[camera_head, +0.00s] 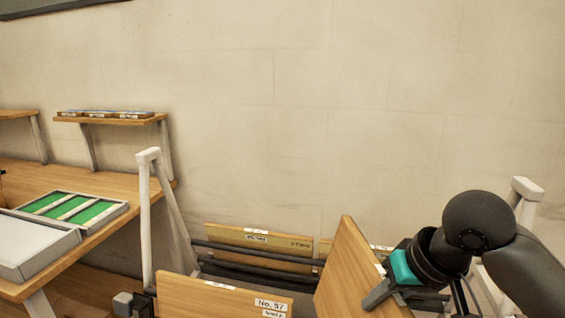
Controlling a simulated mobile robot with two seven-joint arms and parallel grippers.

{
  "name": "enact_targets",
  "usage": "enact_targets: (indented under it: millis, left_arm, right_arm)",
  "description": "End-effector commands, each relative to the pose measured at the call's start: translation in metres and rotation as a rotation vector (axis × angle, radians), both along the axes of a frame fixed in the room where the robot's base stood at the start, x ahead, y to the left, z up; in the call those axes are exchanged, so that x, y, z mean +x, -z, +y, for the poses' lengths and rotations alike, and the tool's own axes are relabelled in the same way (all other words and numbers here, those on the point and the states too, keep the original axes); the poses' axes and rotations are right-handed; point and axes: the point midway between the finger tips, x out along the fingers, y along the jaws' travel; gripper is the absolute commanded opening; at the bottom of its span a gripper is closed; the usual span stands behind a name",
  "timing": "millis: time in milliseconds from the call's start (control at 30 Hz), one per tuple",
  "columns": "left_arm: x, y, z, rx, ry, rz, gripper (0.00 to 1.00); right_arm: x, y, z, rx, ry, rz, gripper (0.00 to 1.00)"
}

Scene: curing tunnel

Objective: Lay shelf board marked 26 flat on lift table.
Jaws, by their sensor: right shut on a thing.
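My right gripper (375,290), with its teal part, comes in from the lower right and is shut on the edge of a wooden board (345,262). This board stands tilted in or above a rack, and its lower part is cut off by the frame. It has a small white label on its edge, too small to read, so I cannot tell whether it is marked 26. I cannot make out a lift table in this view.
A board labelled No. 57 (205,297) stands at the front of the rack, and another labelled board (258,240) stands behind. White rack posts (146,220) rise at the sides. A wooden bench (90,240) at left carries trays (70,213). A plain wall is behind.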

Motion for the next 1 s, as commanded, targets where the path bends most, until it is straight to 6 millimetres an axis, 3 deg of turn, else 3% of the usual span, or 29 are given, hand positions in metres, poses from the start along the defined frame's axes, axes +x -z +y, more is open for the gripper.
enact_targets:
  millis: [267, 467, 800, 1000]
  left_arm:
    - [0.006, -0.001, 0.000, 0.000, 0.000, -0.008, 0.00]
    - [0.007, -0.003, 0.000, 0.000, 0.000, -0.010, 0.00]
    - [0.006, -0.009, -0.001, 0.000, 0.001, -0.007, 0.00]
    - [-0.002, -0.012, -0.005, -0.006, 0.001, 0.004, 0.00]
  right_arm:
    - [0.002, -0.004, 0.002, -0.003, 0.027, -0.008, 0.00]
    - [0.019, -0.003, -0.003, -0.084, -0.012, -0.018, 0.00]
    - [0.066, -0.012, -0.022, -0.526, -0.254, -0.139, 0.00]
    - [0.082, -0.024, -0.027, -0.812, -0.412, -0.289, 0.00]
